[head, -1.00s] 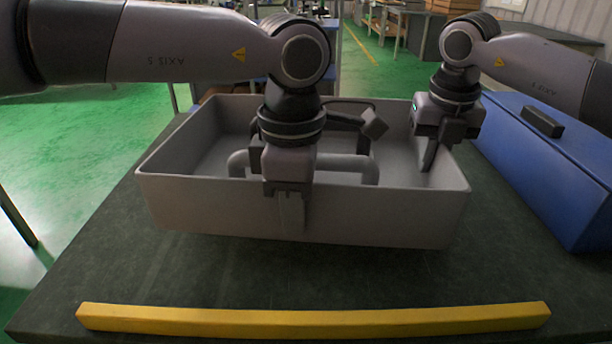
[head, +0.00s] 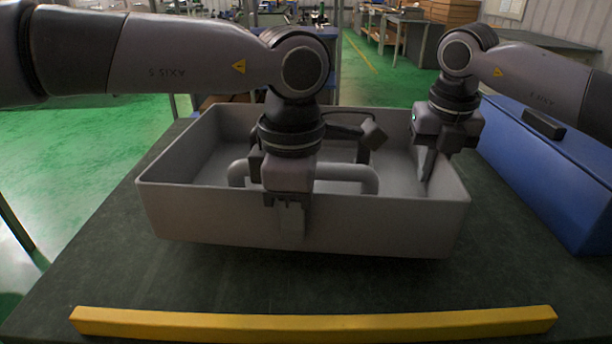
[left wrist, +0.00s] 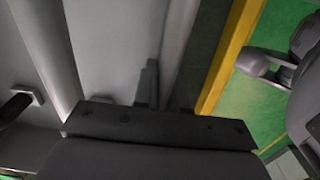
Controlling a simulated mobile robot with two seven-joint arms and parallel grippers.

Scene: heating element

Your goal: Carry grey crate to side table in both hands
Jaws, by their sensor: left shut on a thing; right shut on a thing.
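The grey crate (head: 200,216), an open box, is over the dark table top (head: 100,268) in the head view. A shadow lies under it; I cannot tell for sure how far it is off the table. My left gripper (head: 291,212) is shut on the middle of its near wall. My right gripper (head: 430,164) is shut on its right wall. Inside the crate lie a grey bent tube (head: 345,172) and a dark jointed part (head: 372,135), partly hidden by my left gripper. The crate's inside also shows in the left wrist view (left wrist: 108,50).
A yellow strip (head: 310,327) runs along the table's near edge. A blue box with a black handle (head: 545,170) stands close to the crate's right. Green floor (head: 80,150) is open to the left. Shelves and other tables (head: 400,35) stand far behind.

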